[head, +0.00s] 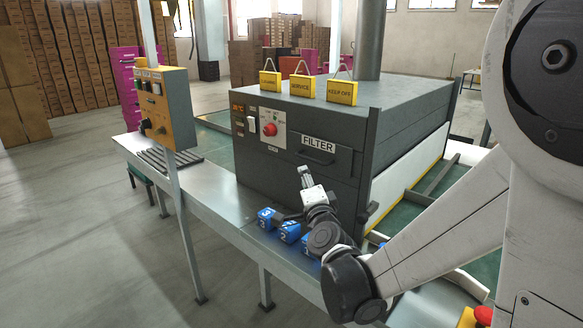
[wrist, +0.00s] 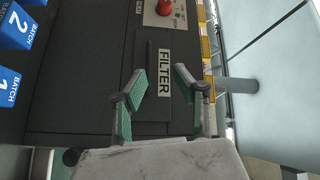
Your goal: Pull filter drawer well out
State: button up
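The filter drawer (head: 340,163) is a dark grey panel in the front of a grey machine, below a white FILTER label (head: 318,143). It looks flush with the front. Its dark bar handle (head: 317,157) sits under the label. In the wrist view the drawer front (wrist: 150,122) and label (wrist: 165,75) appear turned sideways. My gripper (wrist: 160,80) is open, its green-padded fingers spread in front of the drawer, with nothing between them. In the head view my gripper (head: 306,180) is just below and in front of the drawer. The fingers partly cover the handle area in the wrist view; contact cannot be told.
Blue numbered BATCH blocks (head: 290,232) stand on the metal bench (head: 228,207) below the gripper. A red knob (head: 270,130) is left of the drawer. Yellow signs (head: 303,88) stand on the machine top. A yellow control box (head: 163,107) on a post is at left.

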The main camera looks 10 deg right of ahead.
aim_at(311, 160)
jog(key=w+d+m, duration=0.1)
jog(key=w, duration=0.3)
jog(key=w+d+m+h+b, duration=0.1)
jog(key=w+d, duration=0.1)
jog(key=w, duration=0.3)
jog(key=w+d+f+m+h, duration=0.1)
jog(key=w+d, duration=0.1)
jog(key=w, duration=0.3)
jog(key=shift+b, duration=0.35)
grip_shut()
